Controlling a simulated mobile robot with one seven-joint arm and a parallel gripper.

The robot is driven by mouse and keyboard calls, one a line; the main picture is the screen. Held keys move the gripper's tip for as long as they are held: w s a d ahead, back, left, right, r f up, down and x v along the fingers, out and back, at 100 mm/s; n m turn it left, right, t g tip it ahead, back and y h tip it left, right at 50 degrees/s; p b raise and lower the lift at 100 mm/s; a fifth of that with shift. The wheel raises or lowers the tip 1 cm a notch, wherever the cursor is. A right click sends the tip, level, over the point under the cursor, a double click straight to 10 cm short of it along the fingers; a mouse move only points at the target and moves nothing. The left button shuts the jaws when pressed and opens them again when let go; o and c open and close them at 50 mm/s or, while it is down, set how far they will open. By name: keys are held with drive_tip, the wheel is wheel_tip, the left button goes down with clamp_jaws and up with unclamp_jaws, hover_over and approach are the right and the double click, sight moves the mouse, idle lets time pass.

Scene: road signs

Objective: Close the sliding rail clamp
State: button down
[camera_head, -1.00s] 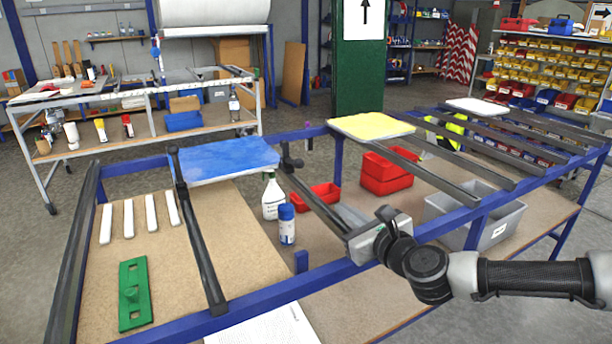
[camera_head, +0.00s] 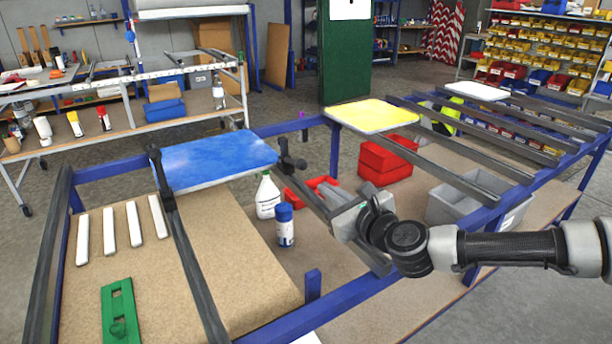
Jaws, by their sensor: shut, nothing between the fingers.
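The blue sign panel (camera_head: 215,160) lies on the rails of the blue-framed bench. A dark clamp piece (camera_head: 291,160) stands on the dark rail (camera_head: 373,258) at the panel's right edge; I cannot tell whether it touches the panel. A second dark upright piece (camera_head: 156,165) is at the panel's left edge. My gripper (camera_head: 333,192) is over the right rail, its fingers pointing up-left toward the clamp piece, with a gap between. The fingers look shut and hold nothing. My gripper and wrist hide part of the rail.
A yellow panel (camera_head: 371,116) and a white panel (camera_head: 477,91) lie on rails to the right. A white spray bottle (camera_head: 267,197), a blue-capped can (camera_head: 285,227) and red bins (camera_head: 385,160) stand below. A green part (camera_head: 118,310) lies front left.

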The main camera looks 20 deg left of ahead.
sight(308, 190)
drive_tip(key=b+x, duration=0.1)
drive_tip(key=x, duration=0.9)
idle(0.3)
